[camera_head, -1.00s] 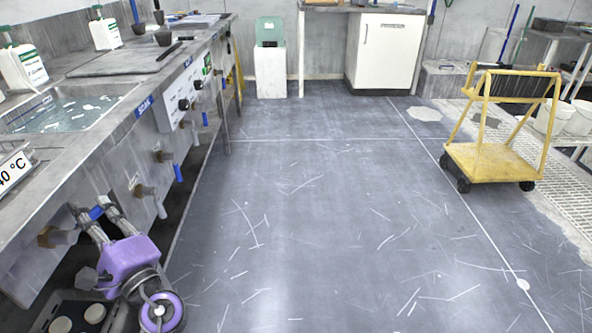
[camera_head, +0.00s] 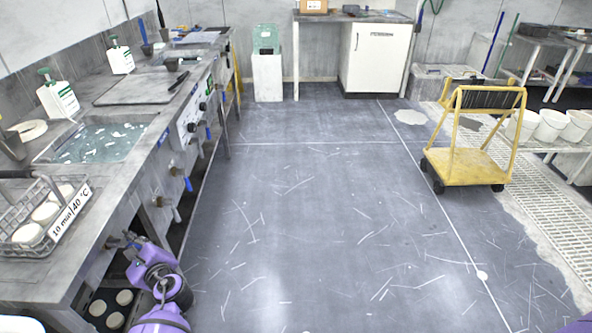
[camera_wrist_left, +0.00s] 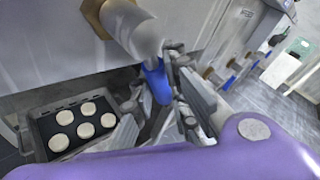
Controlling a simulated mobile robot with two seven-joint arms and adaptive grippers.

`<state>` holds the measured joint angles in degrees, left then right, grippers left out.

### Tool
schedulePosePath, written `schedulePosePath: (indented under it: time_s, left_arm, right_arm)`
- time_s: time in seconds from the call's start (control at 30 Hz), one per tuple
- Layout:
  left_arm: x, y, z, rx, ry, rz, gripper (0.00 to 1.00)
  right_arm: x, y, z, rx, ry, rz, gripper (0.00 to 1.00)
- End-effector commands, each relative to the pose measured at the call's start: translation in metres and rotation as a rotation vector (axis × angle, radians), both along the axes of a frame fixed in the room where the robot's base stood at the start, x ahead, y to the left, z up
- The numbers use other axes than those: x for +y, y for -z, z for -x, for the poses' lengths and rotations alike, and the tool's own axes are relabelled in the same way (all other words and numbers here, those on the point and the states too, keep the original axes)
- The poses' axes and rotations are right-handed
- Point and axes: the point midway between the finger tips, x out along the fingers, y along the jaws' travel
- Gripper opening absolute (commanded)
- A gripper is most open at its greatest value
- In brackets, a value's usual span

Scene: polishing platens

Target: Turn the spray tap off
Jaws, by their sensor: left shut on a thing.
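My left gripper (camera_head: 122,241) reaches the front panel of the bench at the lower left of the head view. In the left wrist view its fingers (camera_wrist_left: 158,92) are shut around the blue lever (camera_wrist_left: 155,78) of a metal tap (camera_wrist_left: 140,32). The lever hangs downward below the tap body. In the head view my gripper and arm mostly hide this tap. Farther along the panel are another tap (camera_head: 166,201) and a tap with a blue lever (camera_head: 180,172). I cannot read a label for the held tap. My right gripper is not in view.
Above the panel are a water-filled sink (camera_head: 100,143) and a wire basket (camera_head: 33,214) of round discs with a time and temperature sign. A dark tray (camera_wrist_left: 42,122) of pale discs lies below the tap. A yellow cart (camera_head: 470,165) stands right; the floor between is clear.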

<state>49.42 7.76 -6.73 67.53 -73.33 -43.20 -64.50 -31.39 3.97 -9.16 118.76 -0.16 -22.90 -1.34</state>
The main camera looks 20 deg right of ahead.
Motion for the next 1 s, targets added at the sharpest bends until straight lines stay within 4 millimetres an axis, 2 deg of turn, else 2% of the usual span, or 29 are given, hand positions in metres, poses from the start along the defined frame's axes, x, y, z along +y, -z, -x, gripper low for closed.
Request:
schedulePosePath:
  time_s: [0.03,0.3,0.4,0.7,1.0]
  left_arm:
    - [0.001,-0.016,-0.002,0.028,0.001,-0.016,0.0]
    - [0.005,-0.011,0.009,0.249,0.001,-0.098,0.0]
    - [0.007,-0.008,0.014,0.323,0.002,-0.124,0.0]
    - [0.011,0.0,0.025,0.489,0.002,-0.185,0.0]
    - [0.012,0.005,0.031,0.556,0.003,-0.209,0.0]
  right_arm:
    - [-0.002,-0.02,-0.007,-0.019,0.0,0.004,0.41]
    - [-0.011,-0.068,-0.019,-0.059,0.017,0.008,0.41]
    - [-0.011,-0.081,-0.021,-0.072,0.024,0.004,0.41]
    - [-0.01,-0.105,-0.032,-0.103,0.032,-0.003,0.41]
    - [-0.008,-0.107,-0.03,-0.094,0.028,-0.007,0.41]
